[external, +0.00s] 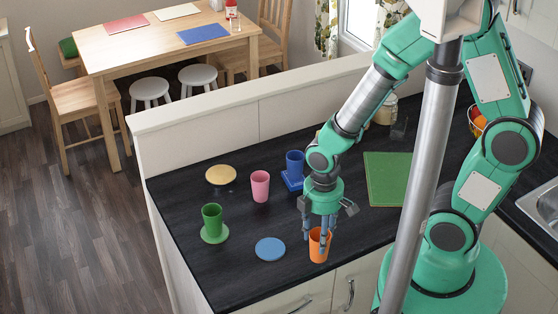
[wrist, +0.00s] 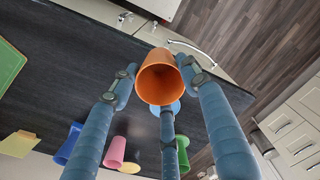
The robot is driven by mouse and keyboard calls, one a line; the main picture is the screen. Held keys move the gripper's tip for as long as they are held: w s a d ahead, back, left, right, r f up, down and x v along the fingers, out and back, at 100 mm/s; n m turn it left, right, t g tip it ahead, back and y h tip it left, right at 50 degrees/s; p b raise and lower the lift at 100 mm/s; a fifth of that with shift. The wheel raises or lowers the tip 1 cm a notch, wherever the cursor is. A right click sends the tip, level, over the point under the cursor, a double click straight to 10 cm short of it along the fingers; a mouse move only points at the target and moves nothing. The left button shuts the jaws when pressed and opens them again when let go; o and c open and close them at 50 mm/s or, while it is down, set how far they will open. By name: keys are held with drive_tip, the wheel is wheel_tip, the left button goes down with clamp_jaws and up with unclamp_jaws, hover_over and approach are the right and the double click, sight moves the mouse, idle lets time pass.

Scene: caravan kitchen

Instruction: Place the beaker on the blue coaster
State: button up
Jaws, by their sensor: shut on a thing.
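My gripper (external: 318,237) points down and is shut on an orange beaker (external: 321,250), near the counter's front edge. In the wrist view, the fingers of my gripper (wrist: 160,78) surround the orange beaker (wrist: 160,84), with its open mouth facing the camera. I cannot tell whether its base touches the counter. The round blue coaster (external: 270,249) lies bare on the counter, left of the beaker in the external view and apart from it. In the wrist view the coaster (wrist: 174,106) is mostly hidden behind the beaker and a finger.
On the dark counter (external: 238,274), a green beaker (external: 212,218) stands on a green coaster (external: 215,236). A pink beaker (external: 260,186), a blue beaker (external: 295,163) and a yellow coaster (external: 221,174) are farther back. A green board (external: 387,180) lies right. Counter between orange beaker and blue coaster is clear.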

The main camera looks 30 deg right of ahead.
drive_tip(key=w+a, duration=0.4)
drive_tip(key=w, duration=0.3)
drive_tip(key=w+a+f, duration=0.1)
drive_tip(key=w+a, duration=0.3)
drive_tip(key=w, duration=0.3)
drive_tip(key=shift+f, duration=0.25)
drive_tip(key=shift+s, duration=0.1)
drive_tip(key=shift+f+p, duration=0.3)
drive_tip(key=shift+f, duration=1.45)
drive_tip(key=shift+f, duration=0.15)
drive_tip(key=o, duration=1.1)
